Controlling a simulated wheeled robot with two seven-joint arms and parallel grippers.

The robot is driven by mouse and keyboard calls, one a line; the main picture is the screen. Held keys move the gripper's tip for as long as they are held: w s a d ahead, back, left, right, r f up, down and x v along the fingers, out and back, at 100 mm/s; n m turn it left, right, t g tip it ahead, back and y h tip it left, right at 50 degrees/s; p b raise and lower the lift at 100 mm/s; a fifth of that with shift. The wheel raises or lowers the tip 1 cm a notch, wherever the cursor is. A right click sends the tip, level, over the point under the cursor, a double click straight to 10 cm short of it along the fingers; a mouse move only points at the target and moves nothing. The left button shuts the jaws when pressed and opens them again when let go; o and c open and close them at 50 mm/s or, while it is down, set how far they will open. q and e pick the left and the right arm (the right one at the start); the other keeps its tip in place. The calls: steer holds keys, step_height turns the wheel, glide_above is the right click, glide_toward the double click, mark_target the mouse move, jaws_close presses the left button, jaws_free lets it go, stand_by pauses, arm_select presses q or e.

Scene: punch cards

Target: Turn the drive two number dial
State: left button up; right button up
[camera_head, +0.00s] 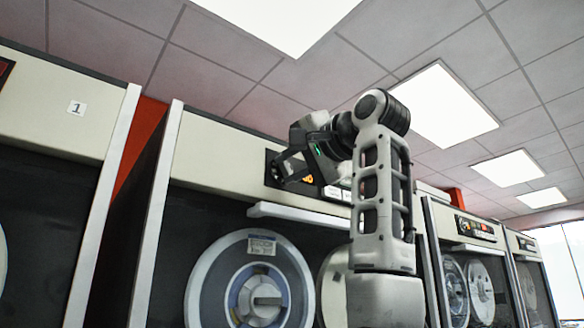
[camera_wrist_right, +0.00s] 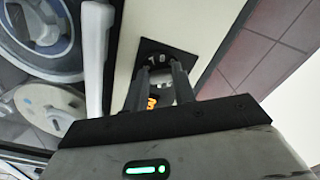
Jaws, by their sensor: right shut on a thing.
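The number dial sits on a small dark panel on the upper front of the middle tape drive, and light digits (camera_wrist_right: 158,58) show on it in the right wrist view. My right gripper (camera_wrist_right: 156,76) has its two dark fingers against this panel, one on each side of the dial, and is shut on it. In the head view my right gripper (camera_head: 280,168) reaches the dark panel (camera_head: 269,158) from the right, and the fingers hide most of the dial. I cannot read its number there. My left gripper is not in view.
The middle drive (camera_head: 236,150) has a tape reel (camera_head: 210,285) behind its front, below a white ledge (camera_head: 300,213). An orange button (camera_wrist_right: 151,102) is beside the fingers. A drive marked 1 (camera_head: 76,107) stands at left, and more drives (camera_head: 478,230) at right.

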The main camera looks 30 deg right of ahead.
steer(key=m, duration=0.6)
steer(key=shift+r, duration=0.15)
stand_by(0.3)
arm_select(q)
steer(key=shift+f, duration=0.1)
arm_select(e)
steer(key=o, duration=1)
steer(key=shift+s, duration=0.1)
steer(key=shift+s, duration=0.2)
arm_select(q)
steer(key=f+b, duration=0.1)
steer(key=b, duration=0.1)
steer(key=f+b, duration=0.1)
steer(key=b, duration=0.2)
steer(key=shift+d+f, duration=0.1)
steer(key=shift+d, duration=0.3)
arm_select(e)
steer(key=s, duration=0.5)
steer(key=s+d, duration=0.1)
steer(key=s, duration=0.9)
steer(key=shift+s+d, duration=0.15)
steer(key=shift+s, duration=0.05)
